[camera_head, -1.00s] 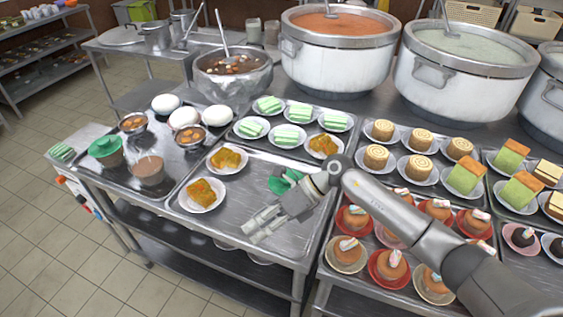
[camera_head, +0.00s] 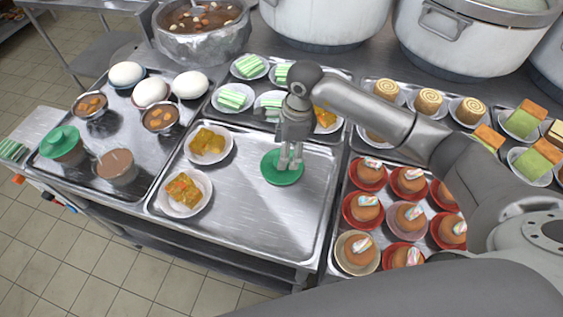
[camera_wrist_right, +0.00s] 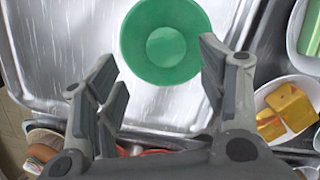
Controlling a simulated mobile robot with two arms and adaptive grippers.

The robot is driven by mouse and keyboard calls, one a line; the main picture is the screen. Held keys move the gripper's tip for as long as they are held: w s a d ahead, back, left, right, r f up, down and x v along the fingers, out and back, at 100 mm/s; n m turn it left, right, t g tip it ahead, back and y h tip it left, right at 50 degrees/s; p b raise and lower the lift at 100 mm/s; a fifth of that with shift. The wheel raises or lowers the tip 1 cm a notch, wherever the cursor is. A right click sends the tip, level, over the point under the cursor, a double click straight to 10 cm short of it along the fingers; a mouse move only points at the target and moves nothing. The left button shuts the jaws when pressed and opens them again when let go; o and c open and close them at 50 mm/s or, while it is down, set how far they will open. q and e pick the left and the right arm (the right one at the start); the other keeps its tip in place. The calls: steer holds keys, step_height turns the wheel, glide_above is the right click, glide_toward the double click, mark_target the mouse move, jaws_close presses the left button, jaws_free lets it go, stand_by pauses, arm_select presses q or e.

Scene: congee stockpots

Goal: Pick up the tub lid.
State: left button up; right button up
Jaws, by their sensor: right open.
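The green tub lid (camera_head: 280,170) lies on the bare part of a metal tray, right of two plates of yellow cake. My right gripper (camera_head: 290,163) is above the lid, pointing down, and hides part of its upper half in the head view. In the right wrist view the gripper (camera_wrist_right: 160,90) is open, and the lid (camera_wrist_right: 150,40) shows beyond and between the fingertips. The gap between fingers and lid is hard to judge. A tub with a similar green lid (camera_head: 60,139) stands on the left tray. My left gripper is not in view.
Plates of yellow cake (camera_head: 184,192) sit left of the lid on the same metal tray (camera_head: 240,225). Plates of green-striped cake (camera_head: 233,97) stand behind. Small cakes on red plates (camera_head: 368,212) fill the tray to the right. The tray's front middle is clear.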

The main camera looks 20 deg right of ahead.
steer(key=shift+w+a+f+p, duration=0.2)
steer(key=shift+f+p, duration=0.2)
steer(key=shift+f, duration=0.25)
steer(key=shift+w+a+f+p, duration=0.15)
steer(key=shift+f+p, duration=0.25)
steer(key=shift+f, duration=0.2)
step_height(320, 180, down, 2)
steer(key=shift+w+f, duration=0.1)
steer(key=shift+f, duration=0.2)
steer(key=shift+c, duration=0.2)
steer(key=c, duration=0.7)
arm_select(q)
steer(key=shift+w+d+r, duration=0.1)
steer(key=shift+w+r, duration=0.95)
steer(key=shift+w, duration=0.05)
arm_select(e)
steer(key=shift+c, duration=0.7)
